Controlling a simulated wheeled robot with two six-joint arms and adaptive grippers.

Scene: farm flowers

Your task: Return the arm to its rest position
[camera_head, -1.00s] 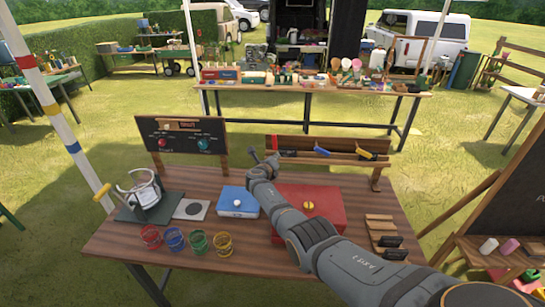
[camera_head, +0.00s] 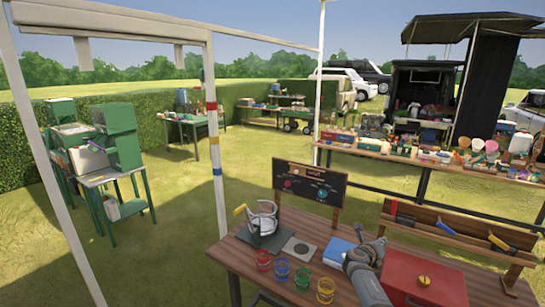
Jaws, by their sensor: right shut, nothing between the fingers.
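My right arm comes in from the bottom edge, over the wooden table (camera_head: 240,258). Its gripper (camera_head: 361,236) is shut and empty, small in the picture, above the table between a blue box (camera_head: 337,250) and a red case (camera_head: 428,278). It hides part of both edges. I cannot tell its exact height. My left gripper is out of view.
A white canopy post (camera_head: 216,150) rises left of the table.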

